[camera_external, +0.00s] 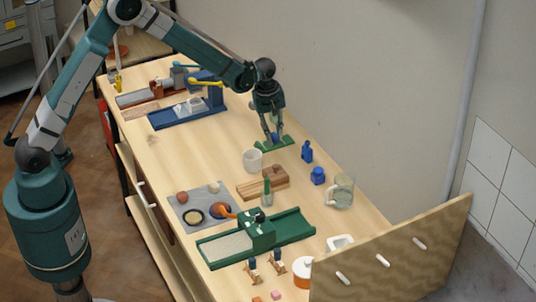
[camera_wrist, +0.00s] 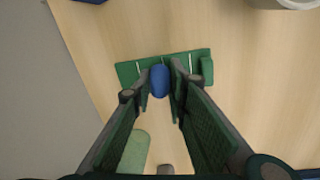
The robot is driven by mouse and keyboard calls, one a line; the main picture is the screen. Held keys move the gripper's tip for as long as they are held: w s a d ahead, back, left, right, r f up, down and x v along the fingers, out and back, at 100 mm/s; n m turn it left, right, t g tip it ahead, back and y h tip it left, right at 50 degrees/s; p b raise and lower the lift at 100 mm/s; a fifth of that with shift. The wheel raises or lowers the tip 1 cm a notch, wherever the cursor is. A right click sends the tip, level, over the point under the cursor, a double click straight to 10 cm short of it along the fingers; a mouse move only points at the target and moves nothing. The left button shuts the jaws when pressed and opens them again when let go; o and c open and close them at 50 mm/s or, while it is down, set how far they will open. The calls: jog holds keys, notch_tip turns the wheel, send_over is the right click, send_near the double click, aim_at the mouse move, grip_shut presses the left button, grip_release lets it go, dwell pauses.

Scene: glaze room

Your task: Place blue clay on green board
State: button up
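The blue clay (camera_wrist: 160,80) is a rounded lump between my gripper's fingertips in the wrist view, with a finger against each side. It also shows as a small blue patch under my gripper in the external view (camera_external: 275,137). My gripper (camera_external: 272,136) is shut on it, pointing down, low over the green board. The green board (camera_external: 287,141) lies near the wall edge of the table; in the wrist view (camera_wrist: 129,72) it has pale lines and a raised block at its right end. Whether the clay touches the board cannot be told.
A white cup (camera_external: 253,160) stands close in front of the board. A blue bottle (camera_external: 307,151), a blue jar (camera_external: 318,176) and a glass mug (camera_external: 341,191) stand to the right. A blue-based device (camera_external: 187,114) is to the left. Wooden blocks (camera_external: 263,182) lie nearer.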

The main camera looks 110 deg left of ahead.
jog(key=o, duration=1.2)
jog(key=shift+r, duration=0.15)
jog(key=shift+s+d+r, duration=0.15)
jog(key=shift+s+r, duration=0.05)
jog(key=shift+r, duration=1.75)
jog(key=shift+s+d+r, duration=0.1)
jog(key=shift+s+r, duration=0.15)
jog(key=shift+r, duration=1.7)
jog(key=shift+s+d+r, duration=0.15)
jog(key=shift+s+r, duration=0.05)
jog(key=shift+r, duration=1.75)
